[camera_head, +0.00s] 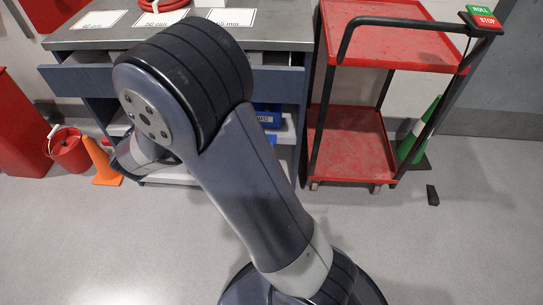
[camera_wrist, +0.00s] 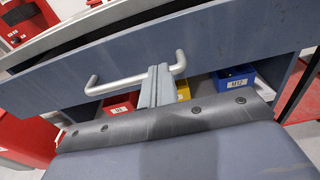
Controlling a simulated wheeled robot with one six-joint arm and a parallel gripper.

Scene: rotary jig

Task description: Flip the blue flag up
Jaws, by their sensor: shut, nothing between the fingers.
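I cannot make out a blue flag in either view. My gripper (camera_wrist: 158,74) shows in the wrist view as two grey fingers pressed together, empty. The fingertips overlap the silver bar handle (camera_wrist: 108,86) of a blue-grey drawer front (camera_wrist: 215,45); I cannot tell whether they touch it. In the head view my arm hides the gripper and the middle of the workbench (camera_head: 282,38).
Blue (camera_wrist: 234,78), yellow (camera_wrist: 183,91) and red (camera_wrist: 121,104) bins sit below the drawer. A red cart (camera_head: 345,150) stands right of the bench, before a green cone (camera_head: 414,135). An orange cone (camera_head: 101,163) and red bucket (camera_head: 69,152) stand left. The front floor is mostly clear.

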